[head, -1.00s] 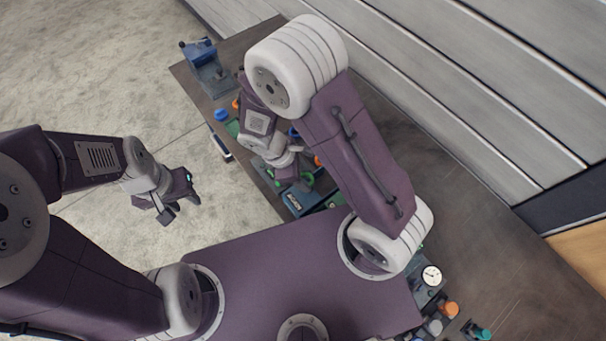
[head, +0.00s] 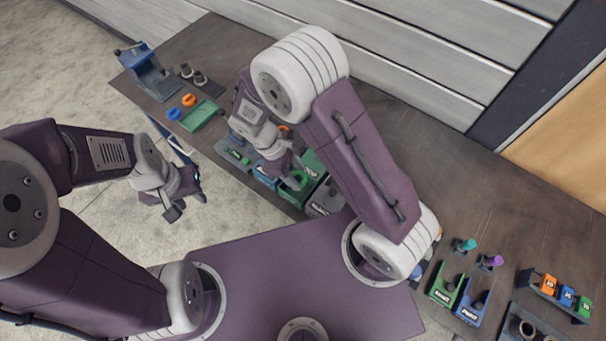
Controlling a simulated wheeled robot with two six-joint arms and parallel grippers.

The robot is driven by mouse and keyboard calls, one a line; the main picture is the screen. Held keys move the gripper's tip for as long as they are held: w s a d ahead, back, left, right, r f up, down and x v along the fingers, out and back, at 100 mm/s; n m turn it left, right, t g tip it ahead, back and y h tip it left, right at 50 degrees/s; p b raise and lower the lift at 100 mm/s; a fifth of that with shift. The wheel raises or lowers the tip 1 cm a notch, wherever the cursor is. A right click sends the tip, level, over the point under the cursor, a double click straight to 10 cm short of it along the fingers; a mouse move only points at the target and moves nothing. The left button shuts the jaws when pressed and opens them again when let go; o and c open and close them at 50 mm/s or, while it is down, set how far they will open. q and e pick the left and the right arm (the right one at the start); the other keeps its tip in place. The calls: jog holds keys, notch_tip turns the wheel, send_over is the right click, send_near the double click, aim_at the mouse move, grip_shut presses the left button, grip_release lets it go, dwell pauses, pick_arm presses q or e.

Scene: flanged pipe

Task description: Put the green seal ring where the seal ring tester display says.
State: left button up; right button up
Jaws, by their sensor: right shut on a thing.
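My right gripper (head: 290,176) reaches down over the near edge of the table and is shut on a small green thing (head: 292,182), which looks like the green seal ring. The gripper and arm partly hide it. It is over a row of small trays: a blue one (head: 264,170), a green one (head: 314,164) and a grey one with a label (head: 322,202). I cannot tell if it touches them. My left gripper (head: 187,206) is open and empty over the floor, left of the table. I cannot make out a readable tester display.
The long dark table (head: 450,190) runs along a slatted wall. A blue stand (head: 147,72), a green tray (head: 199,115) and orange and blue rings are at its left end. Labelled green (head: 446,290) and blue (head: 471,305) holders stand at lower right. The middle rear is clear.

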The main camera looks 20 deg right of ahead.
jog(key=shift+w+f, duration=0.2)
jog(key=shift+f, duration=0.25)
jog(key=shift+w+f, duration=0.1)
jog(key=shift+w, duration=0.55)
jog(key=shift+s, duration=0.4)
jog(key=shift+s+r, duration=0.1)
jog(key=shift+r, duration=0.15)
jog(key=shift+w+f, duration=0.2)
jog(key=shift+w, duration=0.1)
pick_arm(q)
jog(key=shift+w+f, duration=0.25)
jog(key=shift+w, duration=0.45)
jog(key=shift+s+r, duration=0.1)
